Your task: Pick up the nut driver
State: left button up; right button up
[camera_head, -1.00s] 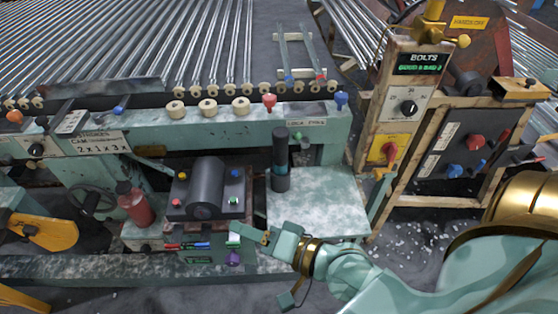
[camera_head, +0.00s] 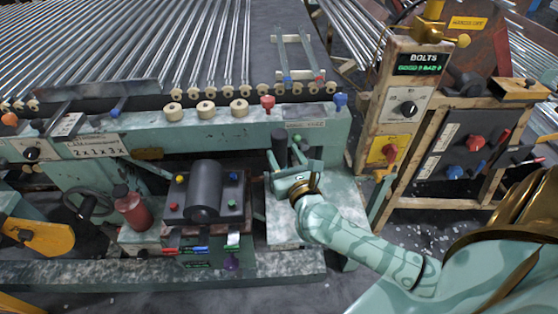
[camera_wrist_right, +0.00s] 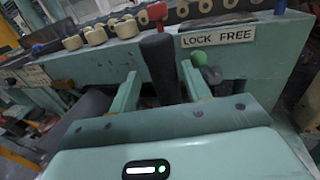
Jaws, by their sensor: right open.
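A dark upright cylinder, which looks like the nut driver (camera_head: 279,143), stands at the back of the pale worktop (camera_head: 283,232) in the head view. Its lower part is hidden behind my right gripper. My right gripper (camera_head: 292,160) is open and empty, level with the cylinder. In the right wrist view, the nut driver (camera_wrist_right: 160,62) stands slightly tilted between the two fingers of my right gripper (camera_wrist_right: 160,75), with a gap on each side. I cannot tell how deep it sits between them. My left gripper is not in view.
A teal machine beam (camera_head: 225,125) with rollers and a LOCK FREE label (camera_wrist_right: 217,37) stands behind. A dark motor-like block (camera_head: 204,190) is to the left, and the BOLTS panel (camera_head: 405,105) to the right.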

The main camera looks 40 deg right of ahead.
jog(key=b+x, duration=0.1)
jog(key=x, duration=0.5)
jog(key=shift+w+d, duration=0.2)
jog(key=shift+w, duration=0.1)
jog(key=shift+s+r, duration=0.1)
grip_shut()
